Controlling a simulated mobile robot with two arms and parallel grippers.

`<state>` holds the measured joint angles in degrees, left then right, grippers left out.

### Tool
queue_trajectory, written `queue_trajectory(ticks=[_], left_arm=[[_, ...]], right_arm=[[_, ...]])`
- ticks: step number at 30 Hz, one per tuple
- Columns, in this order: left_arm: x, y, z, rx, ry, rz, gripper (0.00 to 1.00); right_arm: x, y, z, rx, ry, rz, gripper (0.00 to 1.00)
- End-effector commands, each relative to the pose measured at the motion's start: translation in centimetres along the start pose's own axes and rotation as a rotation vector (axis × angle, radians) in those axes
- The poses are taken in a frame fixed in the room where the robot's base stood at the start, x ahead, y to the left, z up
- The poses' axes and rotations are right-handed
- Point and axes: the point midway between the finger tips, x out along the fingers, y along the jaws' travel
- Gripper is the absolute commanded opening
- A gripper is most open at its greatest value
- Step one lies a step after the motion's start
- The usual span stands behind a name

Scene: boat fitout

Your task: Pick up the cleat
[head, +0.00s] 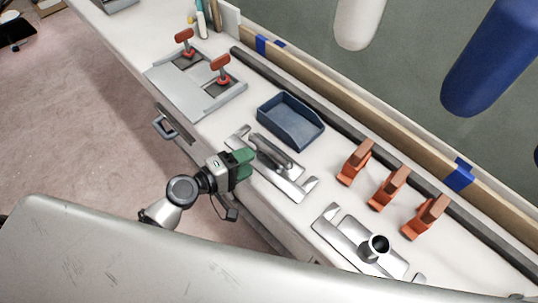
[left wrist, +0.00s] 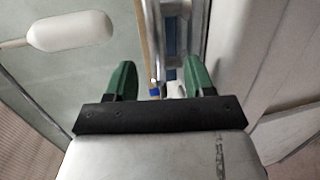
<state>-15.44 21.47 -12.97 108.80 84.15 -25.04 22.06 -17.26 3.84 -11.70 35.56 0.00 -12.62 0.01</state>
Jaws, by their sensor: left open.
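The cleat (head: 277,150) looks like a silver metal bar with long horns. It lies on a long metal holder (head: 308,186) with raised ends, on the white bench. My left gripper (head: 243,164) has green fingers and is just left of the cleat in the head view, near the bench's front edge. In the left wrist view the left gripper (left wrist: 157,64) is open, with nothing held between its fingers. A narrow metal strip shows beyond the fingers there; I cannot tell whether it is the cleat. My right gripper is not in view.
A dark blue tray (head: 291,121) stands behind the cleat. Several orange clamps (head: 388,188) and a second metal plate with a tube (head: 378,245) are to the right. A grey plate with red-handled parts (head: 197,88) is at the back left. White and blue fenders (head: 488,62) hang beyond.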

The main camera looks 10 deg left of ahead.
Motion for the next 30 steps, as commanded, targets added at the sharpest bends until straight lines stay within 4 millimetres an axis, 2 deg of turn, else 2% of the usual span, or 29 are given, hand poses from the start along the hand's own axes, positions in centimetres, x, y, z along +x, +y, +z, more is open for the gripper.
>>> queue_trajectory(ticks=[8, 15, 24, 26, 30], left_arm=[[2.5, 0.4, 0.0, 0.001, 0.001, 0.001, 0.53], [6.0, 0.5, 0.0, 0.002, 0.001, 0.0, 0.53], [6.7, 0.3, 0.1, 0.003, 0.0, -0.002, 0.53], [6.7, 0.3, 0.1, 0.003, 0.0, -0.002, 0.47], [6.7, 0.3, 0.1, 0.003, 0.0, -0.002, 0.26]], right_arm=[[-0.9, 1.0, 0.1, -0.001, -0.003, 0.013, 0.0], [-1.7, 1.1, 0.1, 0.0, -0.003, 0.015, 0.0], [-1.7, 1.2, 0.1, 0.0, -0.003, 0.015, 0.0], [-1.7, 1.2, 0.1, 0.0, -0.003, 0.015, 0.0], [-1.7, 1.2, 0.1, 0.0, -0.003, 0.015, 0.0]])
